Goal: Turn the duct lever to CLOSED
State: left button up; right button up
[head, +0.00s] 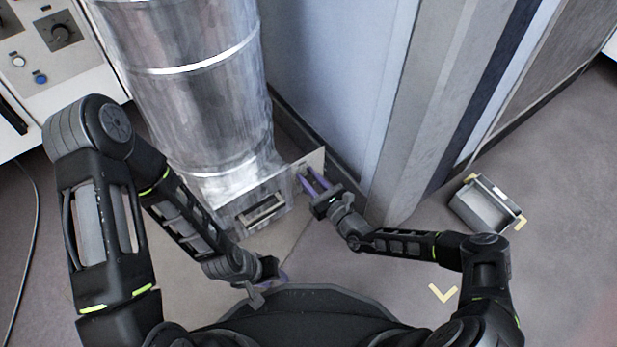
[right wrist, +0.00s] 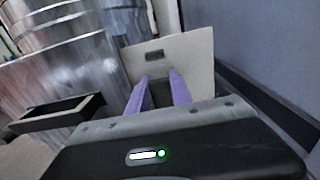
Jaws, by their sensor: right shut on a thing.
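The silver duct (head: 190,90) stands upright left of centre in the head view. A pale plate (head: 314,163) sticks out from its lower right side. My right gripper (head: 306,175) is at this plate, with its purple fingers pointing at it. It is shut on the duct lever, which is largely hidden at the fingertips. In the right wrist view the fingers (right wrist: 160,78) reach the lower part of the plate (right wrist: 190,60), below a small dark patch. Any lettering there is too small to read. My left gripper (head: 274,276) is low, near my base, away from the duct; its jaw opening is unclear.
A slotted metal box (head: 262,208) forms the duct's foot, left of the plate. A blue-grey wall panel (head: 340,70) rises close behind the plate. A grey open bin (head: 486,205) stands on the floor at right. A control panel (head: 60,55) is at upper left.

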grip_shut()
jog(key=shift+w+d, duration=0.1)
jog(key=shift+d, duration=0.05)
dwell(0.9)
jog(key=shift+w+d+f+m+b, duration=0.2)
jog(key=shift+w+d+m+b, duration=0.2)
jog(key=shift+m, duration=0.75)
jog(key=shift+w+d+f+m+b, duration=0.25)
jog(key=shift+d+m+b, duration=0.15)
jog(key=shift+m, duration=0.8)
jog(key=shift+w+d+f+m+b, duration=0.25)
jog(key=shift+d+m, duration=0.25)
jog(key=shift+m, duration=0.65)
jog(key=o, duration=0.8)
grip_release()
jog(key=shift+r, duration=0.1)
